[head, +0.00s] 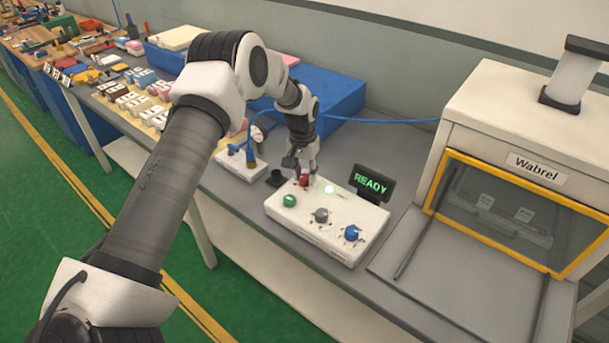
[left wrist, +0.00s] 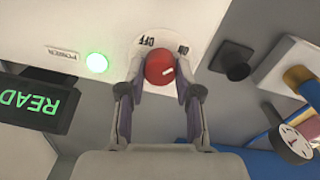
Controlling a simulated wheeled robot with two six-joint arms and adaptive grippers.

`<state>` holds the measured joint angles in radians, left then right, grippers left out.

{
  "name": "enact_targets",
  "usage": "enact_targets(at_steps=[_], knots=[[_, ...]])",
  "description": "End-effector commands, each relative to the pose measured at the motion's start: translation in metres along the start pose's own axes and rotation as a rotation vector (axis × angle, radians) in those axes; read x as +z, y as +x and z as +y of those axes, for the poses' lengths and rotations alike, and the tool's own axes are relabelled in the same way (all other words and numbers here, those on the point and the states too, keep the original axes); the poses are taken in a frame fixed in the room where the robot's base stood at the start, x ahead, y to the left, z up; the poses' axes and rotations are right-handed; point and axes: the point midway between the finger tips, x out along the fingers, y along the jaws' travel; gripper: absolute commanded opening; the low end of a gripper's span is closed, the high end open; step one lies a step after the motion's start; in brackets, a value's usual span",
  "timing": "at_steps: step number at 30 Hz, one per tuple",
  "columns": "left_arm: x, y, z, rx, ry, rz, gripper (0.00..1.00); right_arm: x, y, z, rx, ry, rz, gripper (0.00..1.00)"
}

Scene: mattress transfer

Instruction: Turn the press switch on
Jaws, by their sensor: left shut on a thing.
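The press switch is a red round knob (left wrist: 159,68) on the white control box (head: 277,207); in the left wrist view it sits on a white disc marked OFF and ON. Its white mark points toward the ON side. My left gripper (left wrist: 160,85) is shut on the red knob, one finger on each side. In the head view the left gripper (head: 302,172) comes down on the box's far left part, largely covering the red knob (head: 304,181). A green lamp beside the POWER label (left wrist: 97,62) is lit. The display (head: 371,184) reads READY in green.
The box also carries a green button (head: 289,201), a grey knob (head: 321,215) and a blue knob (head: 351,233). A white Wabrel machine (head: 512,150) with a yellow-framed window stands at right. A small gauge unit (head: 240,164) stands left of the box. A blue block (head: 345,95) lies behind.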

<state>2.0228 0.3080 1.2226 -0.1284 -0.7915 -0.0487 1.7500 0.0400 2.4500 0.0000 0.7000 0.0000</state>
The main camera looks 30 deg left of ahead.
Motion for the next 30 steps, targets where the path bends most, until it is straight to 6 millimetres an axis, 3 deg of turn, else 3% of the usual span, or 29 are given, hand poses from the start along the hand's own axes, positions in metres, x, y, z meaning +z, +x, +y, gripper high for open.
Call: enact_targets(at_steps=[17, 18, 19, 20, 30], knots=[[0.0029, 0.0038, 0.0004, 0.001, 0.036, -0.011, 0.00, 0.0000, 0.0019, 0.0000, 0.000, 0.000, 0.000, 0.00], [0.0028, 0.0038, 0.0004, 0.000, 0.036, -0.011, 0.44, 0.0000, 0.0019, 0.0000, 0.000, 0.000, 0.000, 0.00], [0.0026, 0.0035, 0.0004, 0.000, 0.036, -0.010, 0.55, 0.0000, 0.0019, 0.0000, 0.000, 0.000, 0.000, 0.00], [0.0023, 0.0032, 0.0004, 0.000, 0.036, -0.009, 0.59, 0.0000, 0.0019, 0.0000, 0.000, 0.000, 0.000, 0.00], [0.0003, -0.0023, 0.0003, 0.000, 0.036, -0.003, 0.59, 0.0000, 0.0013, 0.0000, 0.000, 0.000, 0.000, 0.00]])
